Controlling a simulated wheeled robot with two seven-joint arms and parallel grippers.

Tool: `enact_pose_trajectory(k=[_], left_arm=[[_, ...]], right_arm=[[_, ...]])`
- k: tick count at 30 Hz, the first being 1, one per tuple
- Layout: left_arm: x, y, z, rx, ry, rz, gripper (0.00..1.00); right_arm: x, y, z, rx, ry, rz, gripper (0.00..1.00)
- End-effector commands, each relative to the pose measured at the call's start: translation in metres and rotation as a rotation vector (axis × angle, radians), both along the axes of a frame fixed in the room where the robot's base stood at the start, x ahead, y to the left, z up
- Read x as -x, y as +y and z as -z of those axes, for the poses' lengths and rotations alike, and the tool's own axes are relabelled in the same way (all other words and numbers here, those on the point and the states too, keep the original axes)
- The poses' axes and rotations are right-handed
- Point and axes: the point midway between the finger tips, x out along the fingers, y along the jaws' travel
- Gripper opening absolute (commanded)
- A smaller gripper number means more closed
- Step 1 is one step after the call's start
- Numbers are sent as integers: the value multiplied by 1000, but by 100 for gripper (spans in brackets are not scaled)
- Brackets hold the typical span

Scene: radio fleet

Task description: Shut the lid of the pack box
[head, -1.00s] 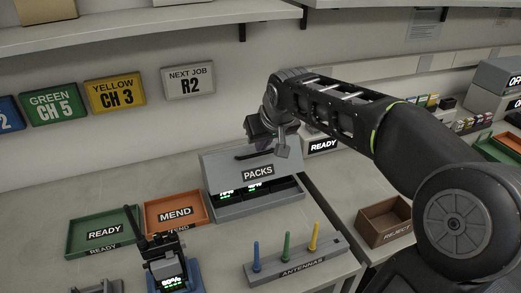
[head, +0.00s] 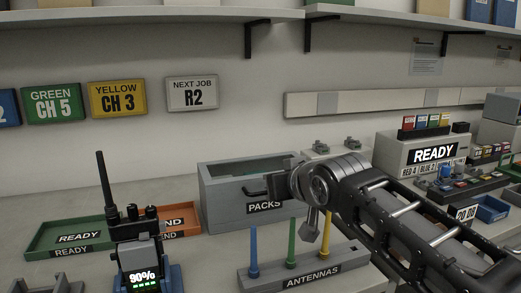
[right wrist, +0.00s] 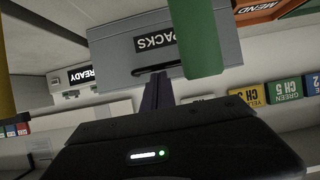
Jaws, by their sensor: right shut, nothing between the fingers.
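The pack box (head: 225,212) is a grey box on the bench, behind the antenna rack. Its panel with a dark handle and PACKS label faces me, and a strip of greenish interior shows above this panel. The same panel shows upside down in the right wrist view (right wrist: 112,58). My right gripper (head: 272,183) is at the right part of the panel, near the handle. In the right wrist view its dark fingers (right wrist: 156,90) are together and empty, close to the handle; contact is unclear. My left gripper is out of view.
The antenna rack (head: 262,280) with blue, green and yellow antennas stands in front of the box; the green antenna (right wrist: 192,35) crosses the wrist view. A radio (head: 140,255) stands at front left, before green (head: 40,240) and orange trays. A READY unit (head: 400,150) is at right.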

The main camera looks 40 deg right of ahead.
Motion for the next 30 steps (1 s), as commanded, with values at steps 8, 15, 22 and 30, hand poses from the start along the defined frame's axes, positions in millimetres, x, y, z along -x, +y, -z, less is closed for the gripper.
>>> enact_pose_trajectory(k=[8,15,22,30], left_arm=[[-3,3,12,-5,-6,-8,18],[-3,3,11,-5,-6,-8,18],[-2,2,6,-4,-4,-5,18],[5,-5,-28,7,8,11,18]], right_arm=[[2,1,6,6,-19,0,0],[2,1,7,4,-13,0,0],[1,0,2,4,-13,-1,0],[-12,-7,-45,8,-24,-4,0]])
